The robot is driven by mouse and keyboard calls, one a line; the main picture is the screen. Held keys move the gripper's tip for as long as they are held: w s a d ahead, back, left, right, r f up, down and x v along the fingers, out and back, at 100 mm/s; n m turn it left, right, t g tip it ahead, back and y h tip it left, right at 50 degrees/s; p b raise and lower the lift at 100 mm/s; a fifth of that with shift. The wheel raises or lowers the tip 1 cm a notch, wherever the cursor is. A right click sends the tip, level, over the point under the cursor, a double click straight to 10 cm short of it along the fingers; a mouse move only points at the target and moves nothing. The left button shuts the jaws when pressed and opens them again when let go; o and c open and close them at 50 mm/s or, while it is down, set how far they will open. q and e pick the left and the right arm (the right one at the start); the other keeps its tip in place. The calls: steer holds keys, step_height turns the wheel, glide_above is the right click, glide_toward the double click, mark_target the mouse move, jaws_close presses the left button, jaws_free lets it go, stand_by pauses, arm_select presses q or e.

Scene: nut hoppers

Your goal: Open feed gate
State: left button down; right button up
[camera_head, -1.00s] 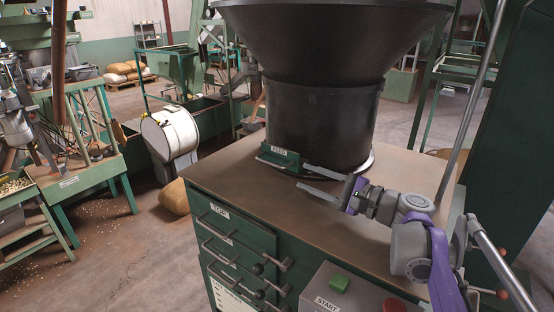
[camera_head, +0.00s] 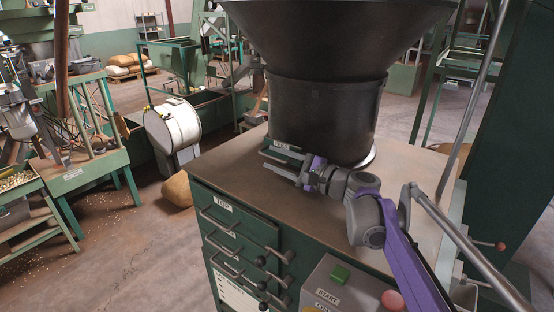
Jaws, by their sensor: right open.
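The feed gate (camera_head: 286,148) is a small green slide with a pale label at the foot of the black hopper (camera_head: 322,115). It sits on the brown top of the green cabinet, at the hopper's front left. My right gripper (camera_head: 264,160) is open, its two grey fingers pointing left. The far finger lies across the front of the gate and hides part of it; the near finger is on the near side, above the cabinet top. I cannot tell whether either finger touches the gate. My left gripper does not show.
The cabinet top (camera_head: 222,173) is clear to the left of the gripper. Drawers with bar handles (camera_head: 219,222) are on the cabinet front. A green start button (camera_head: 340,275) and a red button (camera_head: 392,301) are on a grey box. A grey pole (camera_head: 470,110) rises at the right.

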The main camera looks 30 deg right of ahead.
jaws_close()
steer(key=shift+s+a+f, duration=0.15)
stand_by(1.1)
